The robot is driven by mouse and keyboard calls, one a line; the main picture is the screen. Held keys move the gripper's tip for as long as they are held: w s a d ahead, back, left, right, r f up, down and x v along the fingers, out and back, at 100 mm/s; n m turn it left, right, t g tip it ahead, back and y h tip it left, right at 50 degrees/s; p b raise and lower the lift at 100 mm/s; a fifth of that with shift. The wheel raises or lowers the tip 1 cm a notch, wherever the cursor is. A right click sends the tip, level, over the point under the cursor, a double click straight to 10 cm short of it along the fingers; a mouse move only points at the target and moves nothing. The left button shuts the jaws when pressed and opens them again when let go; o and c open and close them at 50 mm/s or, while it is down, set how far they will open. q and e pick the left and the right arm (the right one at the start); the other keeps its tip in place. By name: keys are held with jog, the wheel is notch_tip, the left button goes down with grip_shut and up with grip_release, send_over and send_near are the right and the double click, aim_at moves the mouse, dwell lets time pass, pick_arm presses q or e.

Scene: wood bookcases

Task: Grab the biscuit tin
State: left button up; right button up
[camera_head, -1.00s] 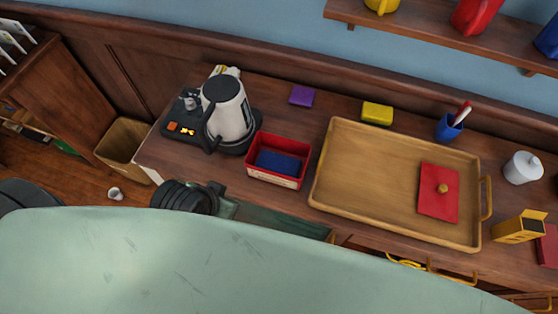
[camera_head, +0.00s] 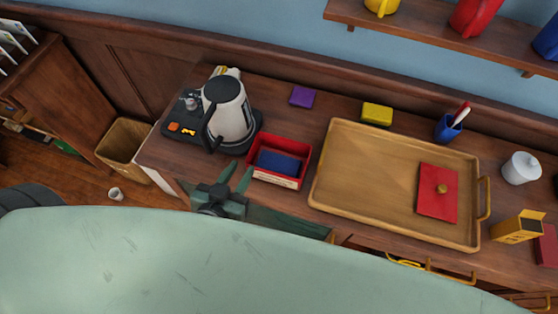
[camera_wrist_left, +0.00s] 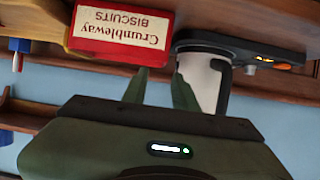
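The biscuit tin (camera_head: 299,145) is a red, open-topped box near the front edge of the wooden counter, with a dark blue block (camera_head: 277,163) inside. In the left wrist view the tin (camera_wrist_left: 120,28) appears upside down, its cream label reading "Crumbleway Biscuits". My left gripper (camera_head: 236,175) is dark green, just in front and to the left of the tin, its two fingers apart and pointing toward the counter. Nothing is between the fingers (camera_wrist_left: 160,88) in the wrist view. The tin stands apart from them. My right gripper does not show.
A kettle (camera_head: 229,112) on a black base stands close to the tin's left. A wooden tray (camera_head: 385,165) with a red book lies to its right. A purple block (camera_head: 302,96) and a yellow block (camera_head: 377,113) lie behind. A wastebasket (camera_head: 123,145) stands on the floor at left.

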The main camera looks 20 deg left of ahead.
aim_at(252, 147)
pick_arm(q)
jog(key=p+x, duration=0.1)
jog(key=x, duration=0.5)
jog(key=p+x, duration=0.1)
jog(key=x, duration=0.1)
jog(key=a+x, duration=0.1)
jog(key=x, duration=0.1)
jog(key=shift+w, duration=0.1)
jog(key=shift+d, duration=0.1)
grip_shut()
dwell(1.1)
